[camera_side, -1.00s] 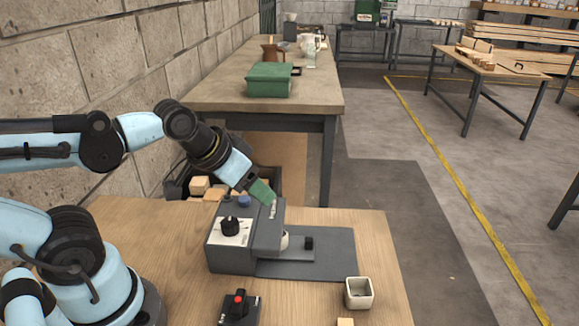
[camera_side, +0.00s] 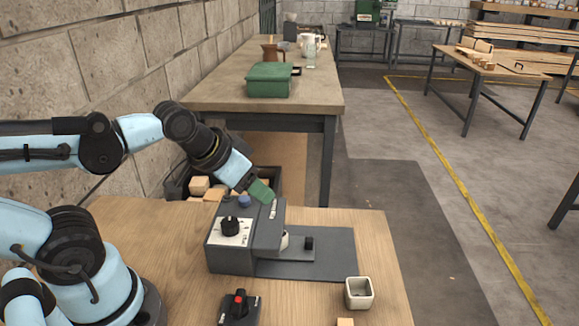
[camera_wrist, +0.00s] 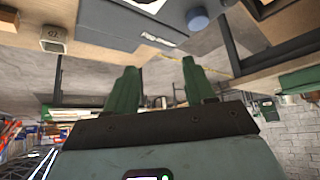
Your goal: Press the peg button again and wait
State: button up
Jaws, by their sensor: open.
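A grey machine (camera_side: 262,232) stands on the wooden table. It has a black dial on a white panel (camera_side: 231,230) and a round blue button (camera_side: 244,201) on top, also in the wrist view (camera_wrist: 197,19). A black box with a red button (camera_side: 239,300) stands in front of the machine. Which button is the peg button I cannot tell. My gripper (camera_side: 263,191) has green fingers and is over the machine's top, to the right of the blue button. In the wrist view the fingers (camera_wrist: 158,66) are apart with nothing between them.
A square pale cup (camera_side: 359,293) stands at the right front, with a wooden block (camera_side: 345,322) at the bottom edge. A white object (camera_side: 285,240) sits under the machine's head. A dark crate of wooden blocks (camera_side: 180,190) is behind the table. The right front tabletop is mostly clear.

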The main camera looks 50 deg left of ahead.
grip_shut()
dwell(1.5)
